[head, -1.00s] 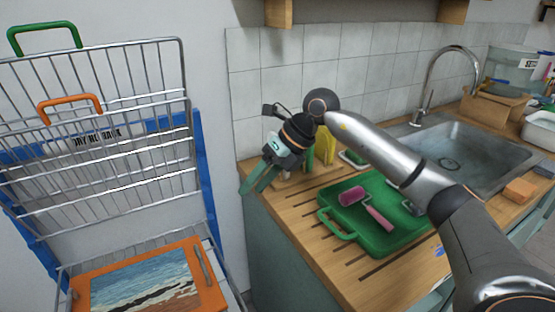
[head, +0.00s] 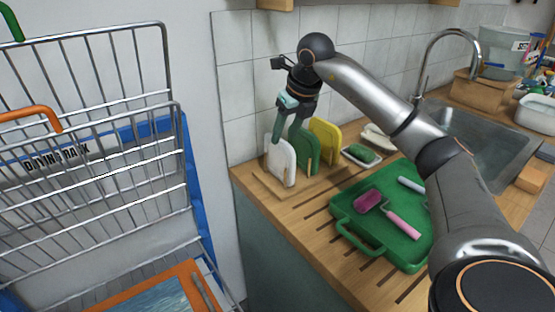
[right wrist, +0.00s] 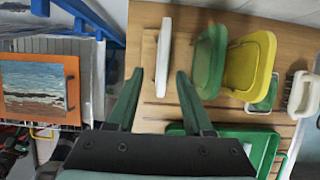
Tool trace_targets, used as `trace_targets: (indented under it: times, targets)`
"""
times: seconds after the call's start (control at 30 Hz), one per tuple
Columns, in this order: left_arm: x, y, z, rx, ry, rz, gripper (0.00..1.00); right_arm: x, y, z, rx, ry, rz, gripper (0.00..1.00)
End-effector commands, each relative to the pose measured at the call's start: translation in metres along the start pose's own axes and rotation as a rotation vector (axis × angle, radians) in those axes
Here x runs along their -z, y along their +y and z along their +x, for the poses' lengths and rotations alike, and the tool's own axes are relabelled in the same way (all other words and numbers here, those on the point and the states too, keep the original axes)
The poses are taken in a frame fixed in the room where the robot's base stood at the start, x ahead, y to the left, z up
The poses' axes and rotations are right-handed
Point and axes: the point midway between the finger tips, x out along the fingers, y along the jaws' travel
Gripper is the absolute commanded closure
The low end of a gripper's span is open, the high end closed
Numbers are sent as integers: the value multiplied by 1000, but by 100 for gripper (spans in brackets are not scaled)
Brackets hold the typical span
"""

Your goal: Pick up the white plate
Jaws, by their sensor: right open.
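The white plate (head: 281,163) stands upright on edge in a wooden rack (head: 265,185) at the counter's left end. It also shows in the right wrist view (right wrist: 163,55), edge-on. My right gripper (head: 285,139) is open and empty, pointing down just above the plate's top edge. In the right wrist view its fingertips (right wrist: 159,74) lie on either side of the plate's line, and the right finger is close to the green plate. I cannot tell whether a finger touches anything. My left gripper is not in view.
A green plate (head: 306,153) and a yellow plate (head: 325,138) stand right of the white one. A green tray (head: 375,247) with rollers lies in front. A wire drying rack (head: 90,140) stands left. Tiled wall is behind; the sink (head: 480,130) is right.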

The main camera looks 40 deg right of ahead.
Motion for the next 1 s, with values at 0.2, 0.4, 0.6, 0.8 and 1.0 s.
trace_targets:
  times: [0.2, 0.4, 0.6, 0.8, 1.0]
  targets:
    - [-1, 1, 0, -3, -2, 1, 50, 0, 0, 22, 0, 1, -1, 49]
    - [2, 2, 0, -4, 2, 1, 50, -3, -3, 46, -2, 4, 0, 49]
    - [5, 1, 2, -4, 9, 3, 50, -3, -4, 71, -1, 2, -2, 49]
    - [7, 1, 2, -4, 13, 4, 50, -4, -4, 74, -1, -1, -2, 49]
    - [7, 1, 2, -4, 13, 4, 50, -4, -4, 74, -1, 0, -2, 62]
